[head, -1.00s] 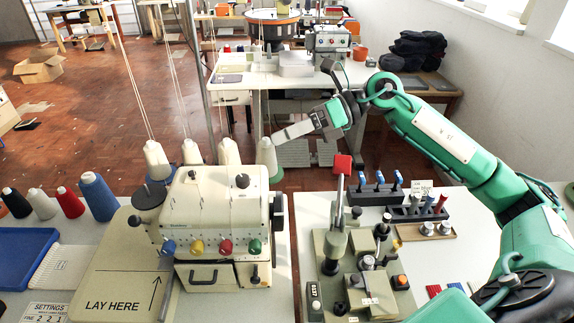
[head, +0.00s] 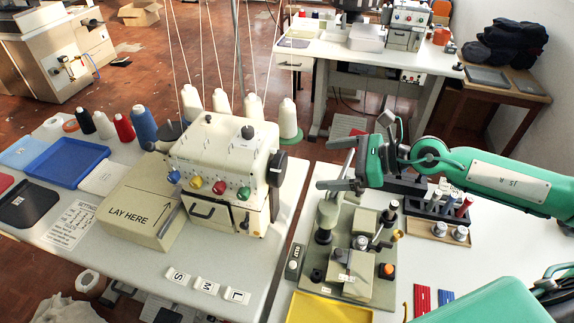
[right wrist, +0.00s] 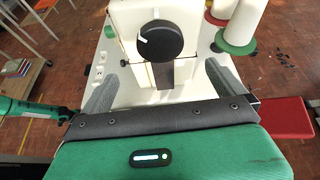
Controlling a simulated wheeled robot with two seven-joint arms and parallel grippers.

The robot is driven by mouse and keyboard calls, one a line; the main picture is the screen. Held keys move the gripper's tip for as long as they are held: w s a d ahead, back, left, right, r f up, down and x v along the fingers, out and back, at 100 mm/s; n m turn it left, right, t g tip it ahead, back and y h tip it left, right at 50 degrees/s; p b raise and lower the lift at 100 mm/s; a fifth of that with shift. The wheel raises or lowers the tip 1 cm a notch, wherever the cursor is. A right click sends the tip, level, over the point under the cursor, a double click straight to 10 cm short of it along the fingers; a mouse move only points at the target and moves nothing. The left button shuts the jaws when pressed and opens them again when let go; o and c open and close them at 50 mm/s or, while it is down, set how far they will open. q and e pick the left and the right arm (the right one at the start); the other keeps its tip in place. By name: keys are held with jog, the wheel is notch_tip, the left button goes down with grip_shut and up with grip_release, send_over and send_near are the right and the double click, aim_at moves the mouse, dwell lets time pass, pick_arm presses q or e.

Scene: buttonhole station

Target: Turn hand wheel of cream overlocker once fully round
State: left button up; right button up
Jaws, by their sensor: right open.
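The cream overlocker (head: 222,150) stands on the left table. Its black hand wheel (head: 277,168) is on its right side. In the right wrist view the hand wheel (right wrist: 160,42) faces me, with a white mark at its upper left. My right gripper (head: 325,164) is to the right of the wheel and points at it. In the right wrist view the two grey fingers of my right gripper (right wrist: 160,72) are wide apart, one on each side below the wheel. They are empty and do not touch it. My left gripper is not in view.
Thread cones (head: 253,105) stand behind the overlocker. A buttonhole machine (head: 350,255) stands on the right table below my right gripper, with a rack of spools (head: 437,204) beyond it. A gap separates the two tables. A beige LAY HERE block (head: 140,212) is left of the overlocker.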

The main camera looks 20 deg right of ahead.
aim_at(284, 168)
jog(key=p+x, duration=0.4)
jog(key=x, duration=0.6)
jog(key=shift+w+a, duration=0.15)
jog(key=shift+a, duration=0.05)
jog(key=shift+w+a+f, duration=0.35)
jog(key=shift+a, duration=0.15)
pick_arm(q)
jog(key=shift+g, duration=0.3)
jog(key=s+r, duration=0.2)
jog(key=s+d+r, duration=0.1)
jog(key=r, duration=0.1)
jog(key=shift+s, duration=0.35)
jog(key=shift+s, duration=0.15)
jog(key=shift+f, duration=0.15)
pick_arm(e)
jog(key=c, duration=0.9)
